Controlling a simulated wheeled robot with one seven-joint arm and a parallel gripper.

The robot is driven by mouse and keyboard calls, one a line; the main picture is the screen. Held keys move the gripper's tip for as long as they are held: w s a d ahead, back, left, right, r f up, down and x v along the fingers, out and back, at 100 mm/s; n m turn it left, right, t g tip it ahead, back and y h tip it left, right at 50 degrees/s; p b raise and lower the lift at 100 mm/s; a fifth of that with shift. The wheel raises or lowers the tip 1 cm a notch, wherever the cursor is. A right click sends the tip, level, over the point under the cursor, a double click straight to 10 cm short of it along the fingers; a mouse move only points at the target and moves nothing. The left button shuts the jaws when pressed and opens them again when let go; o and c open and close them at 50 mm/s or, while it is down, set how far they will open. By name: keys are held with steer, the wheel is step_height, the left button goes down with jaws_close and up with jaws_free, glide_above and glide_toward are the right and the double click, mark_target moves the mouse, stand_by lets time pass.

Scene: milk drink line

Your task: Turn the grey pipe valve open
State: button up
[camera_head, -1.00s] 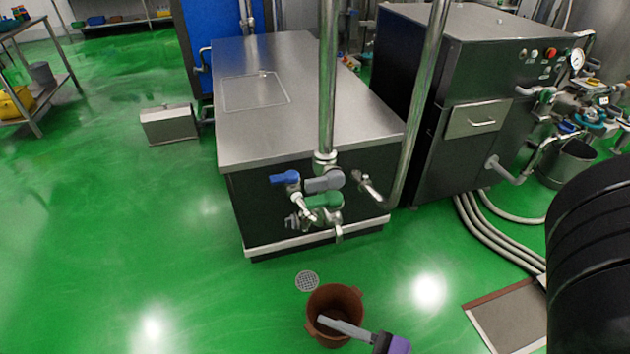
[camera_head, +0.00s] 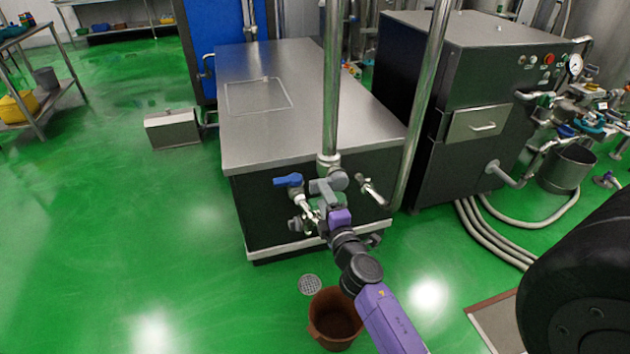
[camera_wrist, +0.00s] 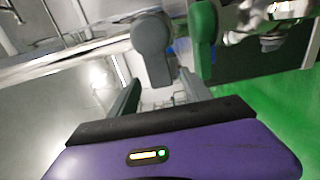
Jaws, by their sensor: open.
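The grey valve handle (camera_head: 322,186) is on the pipework at the front of the steel-topped unit, at the foot of a vertical pipe. In the wrist view the grey handle (camera_wrist: 152,45) is a rounded lever just beyond and partly between my fingers. My gripper (camera_head: 328,198), with a purple body, is open at the valve; its fingers (camera_wrist: 160,88) spread on either side of the handle's near end. Contact cannot be told. The green valve handle (camera_wrist: 203,40) is close on the right in the wrist view. In the head view my gripper partly hides it.
A blue-handled valve (camera_head: 288,180) is just left of the grey one. The vertical pipe (camera_head: 331,90) rises above it, and a slanted pipe (camera_head: 420,110) stands to the right. A brown bucket (camera_head: 335,320) and a drain (camera_head: 310,285) are on the floor below.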

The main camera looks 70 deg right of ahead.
steer(key=p+x, duration=0.1)
steer(key=x, duration=0.7)
steer(key=shift+c, duration=0.3)
jaws_close()
stand_by(1.2)
